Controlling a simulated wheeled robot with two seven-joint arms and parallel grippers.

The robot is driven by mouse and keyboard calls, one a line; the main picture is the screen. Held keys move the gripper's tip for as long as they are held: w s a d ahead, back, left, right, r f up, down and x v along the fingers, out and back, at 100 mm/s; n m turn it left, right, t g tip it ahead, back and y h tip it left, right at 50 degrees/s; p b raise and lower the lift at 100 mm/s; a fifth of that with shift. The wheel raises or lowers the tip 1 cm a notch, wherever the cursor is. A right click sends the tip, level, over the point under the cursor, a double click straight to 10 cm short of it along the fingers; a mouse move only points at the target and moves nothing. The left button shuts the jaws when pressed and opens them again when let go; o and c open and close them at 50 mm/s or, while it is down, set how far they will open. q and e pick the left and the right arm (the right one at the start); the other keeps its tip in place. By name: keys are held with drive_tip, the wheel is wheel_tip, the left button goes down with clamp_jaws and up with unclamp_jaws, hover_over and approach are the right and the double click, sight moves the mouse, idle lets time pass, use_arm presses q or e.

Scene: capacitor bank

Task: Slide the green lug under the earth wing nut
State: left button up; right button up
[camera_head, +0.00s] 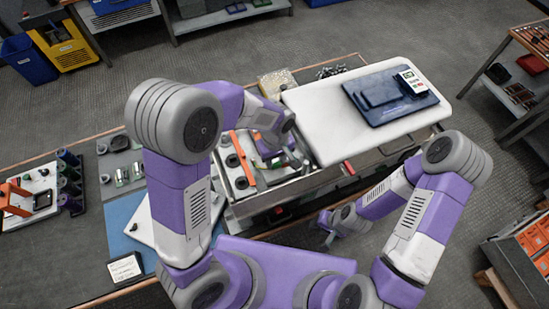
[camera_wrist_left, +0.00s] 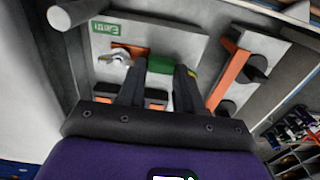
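In the left wrist view, the green lug (camera_wrist_left: 161,65) sits between the fingertips of my left gripper (camera_wrist_left: 160,75), which touch it from both sides. A green-yellow piece shows beside the right finger. The silver earth wing nut (camera_wrist_left: 117,59) is just left of the lug, on a copper-coloured strip (camera_wrist_left: 135,50) below a green label (camera_wrist_left: 105,28). The lug appears beside the nut; I cannot tell whether any of it is underneath. In the head view, my left gripper (camera_head: 275,161) is over the open cabinet, partly hidden by its arm. My right gripper (camera_head: 328,226) is low in front of the cabinet, its fingers unclear.
An orange bar (camera_wrist_left: 229,76) with dark round posts stands right of the lug in the wrist view. The cabinet's walls (camera_head: 285,190) surround the work area. A white cover (camera_head: 330,115) carrying a blue tray (camera_head: 372,108) lies at its right.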

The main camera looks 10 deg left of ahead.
sight(277, 161)
use_arm(q)
drive_tip(key=shift+o, duration=0.3)
drive_tip(key=shift+w+d+r, duration=0.15)
drive_tip(key=shift+d+r, duration=0.05)
drive_tip(key=shift+d, duration=0.2)
drive_tip(key=shift+w+r+p, duration=0.15)
drive_tip(key=shift+r+p, duration=0.55)
drive_tip(key=shift+r, duration=0.1)
drive_tip(key=r+p, duration=0.4)
drive_tip(key=r, duration=0.1)
drive_tip(key=shift+s+a+r, duration=0.1)
drive_tip(key=shift+s+a, duration=0.1)
drive_tip(key=shift+s+a+r+p, duration=0.15)
drive_tip(key=shift+a+r+p, duration=0.05)
drive_tip(key=shift+r+p, duration=0.3)
